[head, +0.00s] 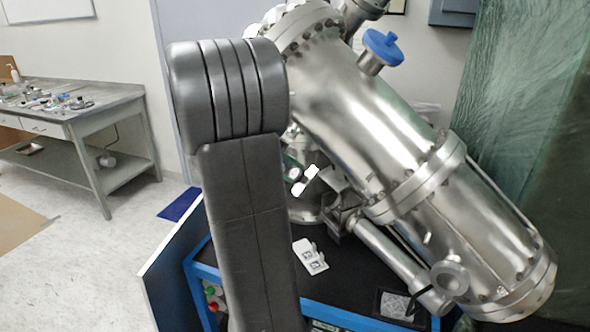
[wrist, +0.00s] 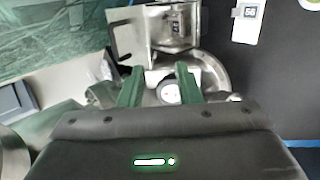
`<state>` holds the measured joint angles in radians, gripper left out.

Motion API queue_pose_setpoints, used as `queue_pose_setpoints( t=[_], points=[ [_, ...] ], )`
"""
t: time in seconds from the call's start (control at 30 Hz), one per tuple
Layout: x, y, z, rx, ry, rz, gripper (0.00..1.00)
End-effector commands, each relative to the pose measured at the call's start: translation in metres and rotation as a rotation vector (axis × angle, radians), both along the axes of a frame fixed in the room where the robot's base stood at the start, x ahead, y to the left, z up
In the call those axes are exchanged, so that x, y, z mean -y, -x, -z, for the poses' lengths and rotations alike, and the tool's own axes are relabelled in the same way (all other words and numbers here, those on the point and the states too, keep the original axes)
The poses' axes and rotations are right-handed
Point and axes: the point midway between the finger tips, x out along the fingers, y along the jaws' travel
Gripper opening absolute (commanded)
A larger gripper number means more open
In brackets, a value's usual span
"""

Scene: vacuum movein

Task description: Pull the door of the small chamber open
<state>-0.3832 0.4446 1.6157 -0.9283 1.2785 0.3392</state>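In the wrist view my gripper (wrist: 160,78) has its two green fingers apart, with a gap between the tips and nothing clearly held. Just past the tips is bright metalwork (wrist: 215,68) with a rounded flange; I cannot tell whether the fingers touch it. Beyond it stand a flat metal plate (wrist: 125,38) and a small box-like metal part (wrist: 172,24), which look like the small chamber and its door. How far the door stands open is unclear. In the head view my arm hides much of this area; my gripper's lit strip shows near small metal parts (head: 340,182).
A large steel vacuum vessel (head: 385,110) with a blue-knobbed valve (head: 383,47) slants over the right. A white marker bracket (head: 310,257) stands on the dark, blue-edged cart top (head: 345,292). A grey workbench (head: 75,105) is at left, with open floor before it.

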Motion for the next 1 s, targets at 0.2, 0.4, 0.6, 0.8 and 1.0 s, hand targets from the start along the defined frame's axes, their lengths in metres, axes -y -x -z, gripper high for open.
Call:
queue_pose_setpoints(
  t=[0.2, 0.4, 0.6, 0.8, 1.0],
  points=[
    [0.000, 0.000, 0.000, -0.006, 0.005, -0.007, 0.13],
    [-0.002, 0.005, 0.003, -0.152, 0.114, -0.154, 0.00],
    [-0.006, 0.013, 0.004, -0.466, 0.344, -0.433, 0.00],
    [-0.012, 0.021, 0.003, -0.794, 0.576, -0.671, 0.00],
    [-0.016, 0.026, 0.000, -1.028, 0.729, -0.808, 0.00]
  ],
)
